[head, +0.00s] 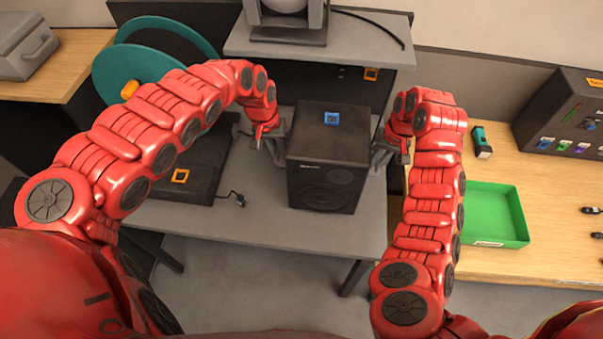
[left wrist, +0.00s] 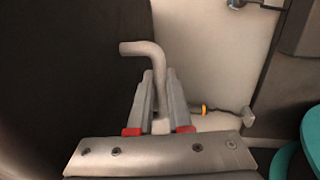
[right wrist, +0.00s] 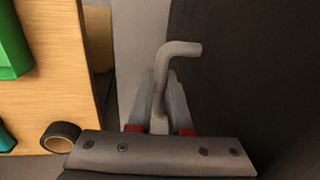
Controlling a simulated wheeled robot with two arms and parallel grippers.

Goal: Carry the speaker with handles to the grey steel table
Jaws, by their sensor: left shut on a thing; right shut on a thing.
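The speaker (head: 325,187) is a black box with a blue square mark on top, upright over the grey steel table (head: 262,222) in the head view. I cannot tell whether its base touches the tabletop. My left gripper (head: 276,150) is shut on the handle at its left side; the bent grey handle (left wrist: 150,50) stands up between the fingers in the left wrist view. My right gripper (head: 384,157) is shut on the handle at its right side; that handle (right wrist: 180,50) shows in the right wrist view. The speaker's dark sides fill part of both wrist views.
A flat black case (head: 180,185) with an orange mark and a cable lie left on the table. A raised grey shelf (head: 375,50) stands behind. A teal reel (head: 125,75) is at left. A wooden bench with a green tray (head: 495,215) and a tape roll (right wrist: 61,135) is at right.

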